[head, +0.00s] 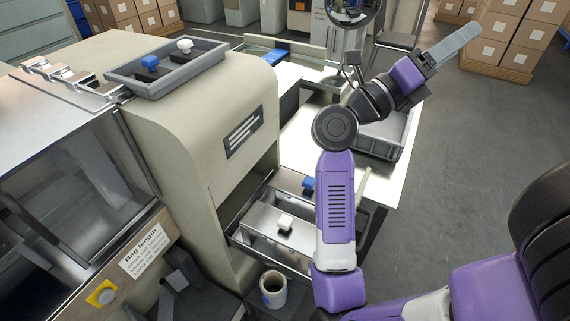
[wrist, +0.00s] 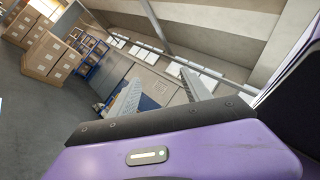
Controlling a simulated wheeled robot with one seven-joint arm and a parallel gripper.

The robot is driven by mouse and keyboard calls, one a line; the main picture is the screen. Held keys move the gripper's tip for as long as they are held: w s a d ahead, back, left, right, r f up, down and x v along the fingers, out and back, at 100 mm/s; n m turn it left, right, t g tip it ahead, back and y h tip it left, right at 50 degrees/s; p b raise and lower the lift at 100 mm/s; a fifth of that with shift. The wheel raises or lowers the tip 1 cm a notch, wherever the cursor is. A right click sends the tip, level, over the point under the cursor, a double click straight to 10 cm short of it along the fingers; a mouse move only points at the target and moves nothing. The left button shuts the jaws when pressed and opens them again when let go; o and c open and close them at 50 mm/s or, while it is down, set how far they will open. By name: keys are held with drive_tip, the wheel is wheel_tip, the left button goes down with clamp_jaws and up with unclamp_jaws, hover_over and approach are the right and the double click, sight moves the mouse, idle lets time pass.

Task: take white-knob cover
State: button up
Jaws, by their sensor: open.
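A silvery metal cover with a white knob (head: 285,222) sits in the low open bay at the front of the beige machine. A second metal cover with a blue knob (head: 308,185) lies just behind it, partly hidden by my arm. My gripper (head: 455,45) is raised at the upper right, far from both covers, pointing up and away over the floor. In the wrist view its two fingers (wrist: 160,92) are apart with nothing between them. No cover shows in the wrist view.
A grey tray (head: 122,82) on the machine top holds dark pieces with a blue and a white knob. A grey bin (head: 395,150) stands on the white table behind my arm. A mug (head: 273,288) stands below the bay. Stacked boxes (head: 510,35) stand at the back right; floor there is clear.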

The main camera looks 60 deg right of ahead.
wheel_tip(320, 180, down, 11)
drive_tip(key=s+d+m+t+y, duration=0.2)
drive_tip(key=m+t+y, duration=0.1)
drive_tip(key=y, duration=0.3)
drive_tip(key=t+y, duration=1.1)
drive_tip(key=y, duration=0.1)
hover_over(285, 219)
drive_tip(key=s, duration=0.1)
drive_tip(key=f, duration=2.3)
drive_tip(key=shift+d+f, duration=0.2)
drive_tip(key=shift+d, duration=0.1)
drive_tip(key=shift+w+a+f, duration=0.15)
drive_tip(key=shift+f, duration=0.05)
drive_tip(key=shift+w+a+f+p, duration=0.15)
drive_tip(key=shift+f+p, duration=0.3)
drive_tip(key=shift+f, duration=1.4)
drive_tip(key=shift+w+a+f+p, duration=0.15)
drive_tip(key=shift+f+p, duration=0.25)
drive_tip(key=shift+f, duration=1.4)
drive_tip(key=shift+d, duration=0.1)
drive_tip(key=shift+c, duration=0.3)
clamp_jaws()
